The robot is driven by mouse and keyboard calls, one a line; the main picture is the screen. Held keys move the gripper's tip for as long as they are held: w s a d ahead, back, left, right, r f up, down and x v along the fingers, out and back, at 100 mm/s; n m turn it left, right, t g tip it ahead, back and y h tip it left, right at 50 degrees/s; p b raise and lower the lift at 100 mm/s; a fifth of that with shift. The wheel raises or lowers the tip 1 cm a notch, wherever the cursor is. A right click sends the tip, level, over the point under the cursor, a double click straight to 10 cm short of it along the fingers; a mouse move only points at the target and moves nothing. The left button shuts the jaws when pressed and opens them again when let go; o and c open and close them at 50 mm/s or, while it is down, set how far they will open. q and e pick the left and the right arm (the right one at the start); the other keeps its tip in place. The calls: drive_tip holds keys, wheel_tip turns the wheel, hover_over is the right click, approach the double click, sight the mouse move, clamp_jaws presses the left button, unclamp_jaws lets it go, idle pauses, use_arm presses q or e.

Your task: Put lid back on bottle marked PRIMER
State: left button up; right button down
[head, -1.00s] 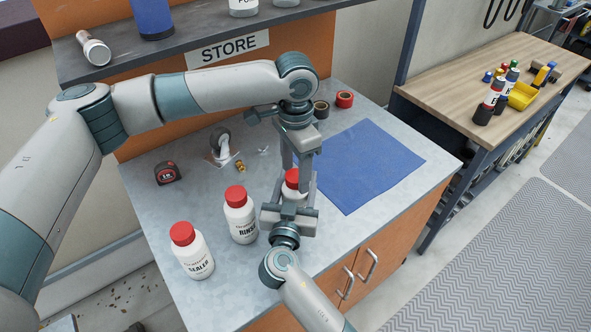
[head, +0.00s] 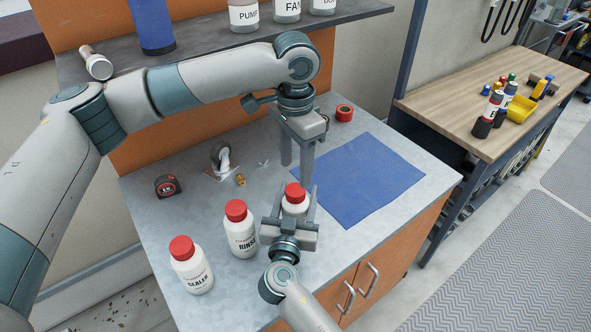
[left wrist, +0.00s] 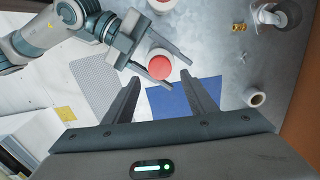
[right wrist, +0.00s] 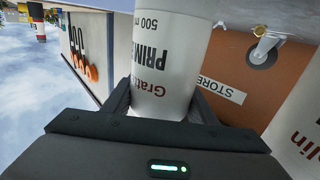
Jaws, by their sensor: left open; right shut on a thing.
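The PRIMER bottle (right wrist: 165,65) is white, and its label fills the middle of the right wrist view. In the head view it stands on the grey counter with a red lid (head: 295,192) on its top. My right gripper (head: 296,205) is shut on the bottle's body from the front. My left gripper (head: 297,172) is open and empty, pointing down just above the lid. The left wrist view shows the lid (left wrist: 159,64) beyond the left fingertips, with the right gripper's fingers beside the bottle. Whether the lid is fully seated I cannot tell.
The RINSE bottle (head: 241,235) and SEALER bottle (head: 191,270), both red-lidded, stand to the left. A tape measure (head: 167,186), a caster (head: 222,160) and a red tape roll (head: 344,113) lie farther back. A blue mat (head: 365,180) covers the right. A shelf (head: 330,14) overhangs behind.

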sight(296, 190)
use_arm(q)
drive_tip(key=shift+r+n, duration=0.3)
drive_tip(key=shift+r, duration=0.45)
drive_tip(key=shift+f, duration=0.1)
drive_tip(key=shift+f, duration=3.95)
drive_tip(key=c, duration=1.1)
drive_tip(key=shift+o, duration=0.2)
drive_tip(key=o, duration=1.2)
